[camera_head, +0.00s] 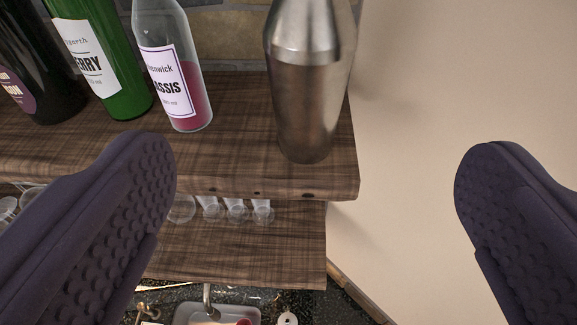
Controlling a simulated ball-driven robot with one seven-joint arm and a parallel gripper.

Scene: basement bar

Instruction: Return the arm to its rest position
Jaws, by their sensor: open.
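My gripper (315,185) shows as two dark purple, knobbed fingers spread wide at the left and right of the view. It is open with nothing between the fingertips. Beyond the gap, a steel shaker (308,90) stands upright near the right end of a wooden shelf (240,150). The fingers are apart from the shaker in the picture. The rest of my arm is not in view.
Left of the shaker stand a cassis bottle (185,85), a green bottle (110,60) and a dark bottle (35,70). A lower shelf (240,255) holds several glasses (236,212). A sink (215,314) lies below. A bare wall (430,110) is at right.

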